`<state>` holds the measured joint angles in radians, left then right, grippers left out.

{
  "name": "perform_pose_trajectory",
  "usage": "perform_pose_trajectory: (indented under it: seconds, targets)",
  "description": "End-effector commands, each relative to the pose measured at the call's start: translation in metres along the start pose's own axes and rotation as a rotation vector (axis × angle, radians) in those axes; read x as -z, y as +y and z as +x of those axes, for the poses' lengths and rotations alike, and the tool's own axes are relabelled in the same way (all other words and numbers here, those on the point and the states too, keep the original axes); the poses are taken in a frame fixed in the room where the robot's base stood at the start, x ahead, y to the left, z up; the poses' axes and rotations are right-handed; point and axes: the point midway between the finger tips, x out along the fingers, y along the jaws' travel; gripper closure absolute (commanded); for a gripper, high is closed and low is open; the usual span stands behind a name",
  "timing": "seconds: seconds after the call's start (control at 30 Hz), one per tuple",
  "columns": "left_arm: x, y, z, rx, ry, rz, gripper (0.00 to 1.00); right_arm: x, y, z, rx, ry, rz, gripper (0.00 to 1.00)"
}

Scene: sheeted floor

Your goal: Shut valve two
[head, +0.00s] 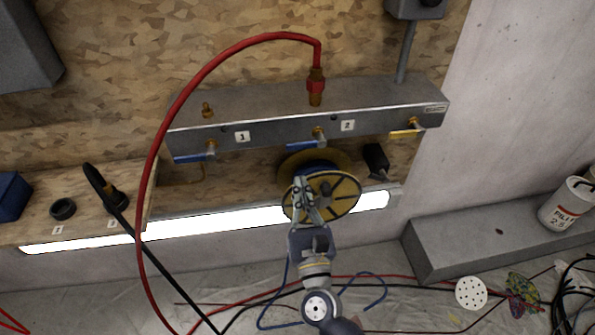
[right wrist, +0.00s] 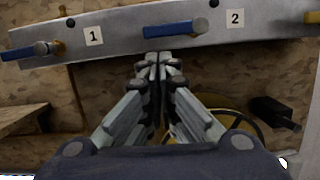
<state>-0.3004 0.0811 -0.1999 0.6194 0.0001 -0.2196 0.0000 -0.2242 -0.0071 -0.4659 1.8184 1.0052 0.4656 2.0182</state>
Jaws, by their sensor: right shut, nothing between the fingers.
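The grey manifold bar (head: 275,112) on the wall carries labels 1 (head: 242,137) and 2 (head: 348,126). The middle valve, just left of label 2, has a blue lever (head: 299,143) lying along the bar; it also shows in the right wrist view (right wrist: 174,30). The left valve, by label 1, has a blue lever (head: 188,158) also lying along the bar. A yellow lever (head: 405,133) is at the right end. My right gripper (head: 299,184) is shut and empty. In the right wrist view its fingertips (right wrist: 157,61) appear just below the middle blue lever; contact is not clear. My left gripper is out of view.
A red hose (head: 205,75) arcs to a fitting above the middle valve and crosses the bar's left end. A yellow reel (head: 345,193) lies behind my right gripper. A black block (head: 376,160) is right of it. Hoses lie on the sheeted floor.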

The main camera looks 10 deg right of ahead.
Motion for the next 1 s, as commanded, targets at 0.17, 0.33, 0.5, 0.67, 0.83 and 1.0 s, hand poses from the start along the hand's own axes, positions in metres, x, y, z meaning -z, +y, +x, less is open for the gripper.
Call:
perform_pose_trajectory:
  seconds: [0.17,0.33,0.5,0.67,0.83,1.0]
  targets:
    - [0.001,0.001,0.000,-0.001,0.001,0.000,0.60,0.001,0.000,-0.036,-0.002,0.003,-0.001,1.00]
    - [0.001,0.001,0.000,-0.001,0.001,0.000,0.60,0.000,0.000,-0.054,0.000,-0.001,0.000,1.00]
    - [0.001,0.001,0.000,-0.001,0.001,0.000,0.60,-0.001,0.000,-0.059,0.000,-0.001,0.001,1.00]
    - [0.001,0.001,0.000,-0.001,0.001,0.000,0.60,-0.001,0.000,-0.059,0.000,-0.001,0.001,1.00]
    - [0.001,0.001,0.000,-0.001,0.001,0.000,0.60,0.000,0.000,-0.058,0.000,-0.001,0.001,1.00]
    - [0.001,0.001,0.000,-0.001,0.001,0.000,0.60,0.002,0.000,-0.058,-0.003,0.002,-0.011,1.00]
